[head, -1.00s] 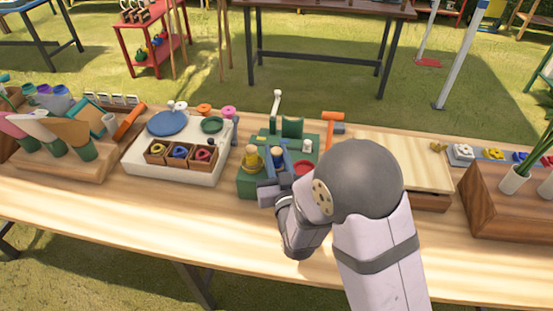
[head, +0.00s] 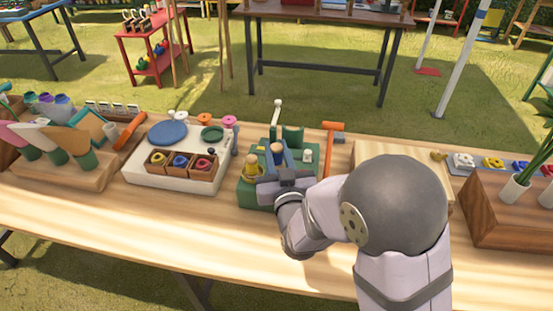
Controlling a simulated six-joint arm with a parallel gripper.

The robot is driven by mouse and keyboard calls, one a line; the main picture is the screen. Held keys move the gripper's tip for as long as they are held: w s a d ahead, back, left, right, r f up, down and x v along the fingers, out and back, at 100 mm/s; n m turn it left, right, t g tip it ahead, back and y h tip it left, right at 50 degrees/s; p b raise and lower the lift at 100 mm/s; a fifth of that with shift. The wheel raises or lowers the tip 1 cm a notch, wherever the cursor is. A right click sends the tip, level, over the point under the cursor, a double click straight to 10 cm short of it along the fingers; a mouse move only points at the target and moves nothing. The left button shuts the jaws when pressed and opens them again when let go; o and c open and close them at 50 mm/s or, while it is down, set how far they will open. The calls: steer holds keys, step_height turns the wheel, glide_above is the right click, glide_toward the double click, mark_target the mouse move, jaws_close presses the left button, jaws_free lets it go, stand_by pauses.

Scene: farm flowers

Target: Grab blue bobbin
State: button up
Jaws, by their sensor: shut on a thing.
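The blue bobbin (head: 278,158) with a light wooden top stands in the green holder (head: 247,190) at the middle of the bench. My gripper (head: 280,171) reaches it from the front right and is shut on it. The gripper hides the bobbin's lower part, so I cannot tell whether it is clear of the holder. A yellow bobbin (head: 251,172) with a wooden top stands just left of my gripper. The red piece in the holder is now hidden behind my gripper.
A white tray (head: 137,172) with small wooden boxes of coloured rings is left of the holder. An orange-handled tool (head: 331,127) lies behind right. A wooden planter (head: 510,218) stands at the far right. The bench's front strip is clear.

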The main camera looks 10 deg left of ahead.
mark_target(276, 147)
steer(key=shift+r, duration=2.7)
steer(key=shift+s+a, duration=0.1)
